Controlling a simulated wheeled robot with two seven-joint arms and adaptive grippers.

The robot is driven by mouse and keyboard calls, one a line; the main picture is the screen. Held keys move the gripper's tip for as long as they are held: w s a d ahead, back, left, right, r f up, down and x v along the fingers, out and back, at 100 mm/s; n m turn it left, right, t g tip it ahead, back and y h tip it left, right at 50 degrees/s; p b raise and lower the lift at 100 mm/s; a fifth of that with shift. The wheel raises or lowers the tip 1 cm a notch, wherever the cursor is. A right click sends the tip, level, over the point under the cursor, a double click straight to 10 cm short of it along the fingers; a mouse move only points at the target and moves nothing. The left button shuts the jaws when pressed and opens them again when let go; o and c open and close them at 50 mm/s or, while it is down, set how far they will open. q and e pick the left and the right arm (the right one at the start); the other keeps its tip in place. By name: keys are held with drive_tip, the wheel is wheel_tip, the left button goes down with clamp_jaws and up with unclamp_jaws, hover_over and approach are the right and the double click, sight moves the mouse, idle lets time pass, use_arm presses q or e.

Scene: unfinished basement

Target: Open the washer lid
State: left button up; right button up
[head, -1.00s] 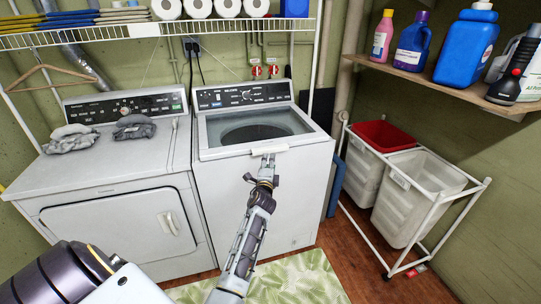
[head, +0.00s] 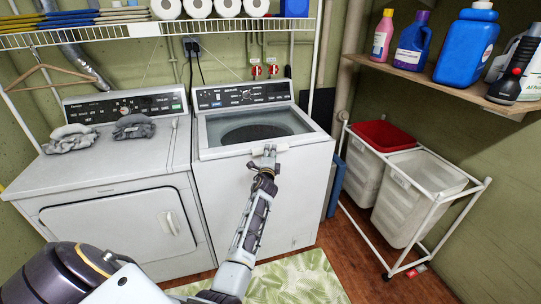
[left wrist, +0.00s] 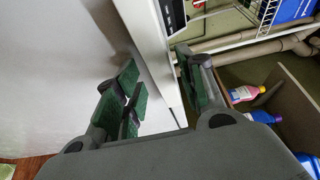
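The white top-loading washer (head: 262,205) stands in the middle of the head view, with its control panel at the back. Its lid (head: 222,152) looks closed, with a dark window (head: 250,131) and a pale tab at the front edge. My left gripper (head: 269,153) is at that front edge, beside the tab. In the left wrist view the two green-padded fingers of my left gripper (left wrist: 163,92) stand apart, with the white lid edge (left wrist: 152,62) between and beyond them. I cannot tell whether a finger touches it. My right gripper is not in view.
A white dryer (head: 110,190) with grey cloths (head: 70,138) on top stands left of the washer. A rolling hamper (head: 415,190) is on the right, below a shelf (head: 445,83) of bottles. A wire rack (head: 110,32) hangs above. A leafy rug (head: 290,278) lies in front.

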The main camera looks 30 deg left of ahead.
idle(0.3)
use_arm(q)
drive_tip(key=shift+f, duration=0.1)
clamp_jaws()
